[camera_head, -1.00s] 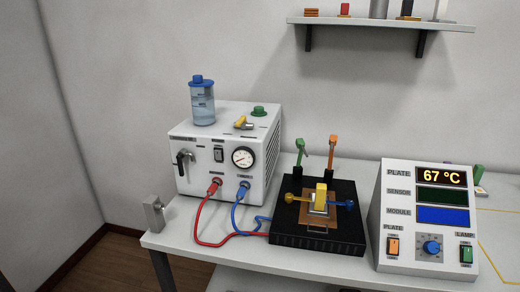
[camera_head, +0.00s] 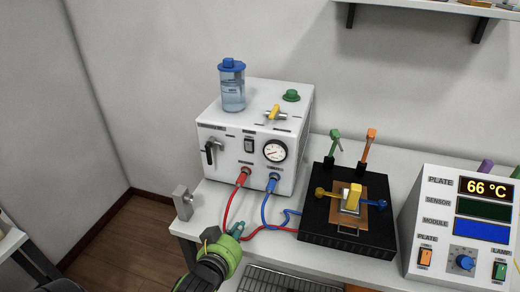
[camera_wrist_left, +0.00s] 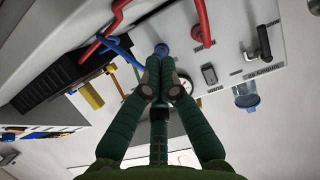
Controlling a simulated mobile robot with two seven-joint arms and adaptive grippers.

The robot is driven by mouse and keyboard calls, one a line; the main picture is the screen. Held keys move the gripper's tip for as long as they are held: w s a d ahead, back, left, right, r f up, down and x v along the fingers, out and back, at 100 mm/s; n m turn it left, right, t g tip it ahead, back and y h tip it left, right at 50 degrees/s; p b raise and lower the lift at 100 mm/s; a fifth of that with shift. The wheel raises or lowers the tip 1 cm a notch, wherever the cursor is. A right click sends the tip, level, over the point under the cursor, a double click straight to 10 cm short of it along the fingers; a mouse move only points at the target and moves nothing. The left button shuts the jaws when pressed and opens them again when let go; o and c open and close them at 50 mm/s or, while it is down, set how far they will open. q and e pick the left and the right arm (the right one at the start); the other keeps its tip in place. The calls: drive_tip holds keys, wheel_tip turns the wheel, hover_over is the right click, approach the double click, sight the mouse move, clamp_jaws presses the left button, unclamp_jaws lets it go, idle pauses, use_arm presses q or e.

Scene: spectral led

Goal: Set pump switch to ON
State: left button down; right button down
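The pump box (camera_head: 211,163) is a white unit at the left end of the table. Its small dark rocker switch, the pump switch (camera_head: 249,145), is on the front panel between a black lever and a round gauge. The switch also shows in the left wrist view (camera_wrist_left: 209,73), to the right of my fingertips; its position is too small to read. My left gripper (camera_head: 238,229), green, is low in front of the box, apart from the switch. In the left wrist view its fingertips (camera_wrist_left: 160,72) are together and nothing shows between them. My right gripper is not in view.
Red (camera_head: 228,205) and blue (camera_head: 264,212) hoses run from the box front to a black plate unit (camera_head: 340,238). A black lever (camera_head: 210,150) and gauge (camera_head: 274,150) flank the switch. A metal bracket (camera_head: 183,203) is at the table's left edge. A control panel (camera_head: 415,220) stands right.

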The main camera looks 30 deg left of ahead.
use_arm(q)
wheel_tip(320, 180, up, 9)
drive_tip(key=w+a+t+y, duration=0.2)
drive_tip(key=a+t, duration=0.1)
drive_tip(key=t, duration=0.2)
drive_tip(key=p, duration=0.3)
approach(249, 147)
drive_tip(key=shift+n+t, duration=0.3)
drive_tip(key=w, duration=0.2)
drive_tip(key=w+r, duration=0.1)
drive_tip(key=w, duration=0.1)
drive_tip(key=w+r, duration=0.1)
drive_tip(key=w, duration=0.2)
drive_tip(key=shift+a+r, duration=0.1)
drive_tip(key=shift+a, duration=0.1)
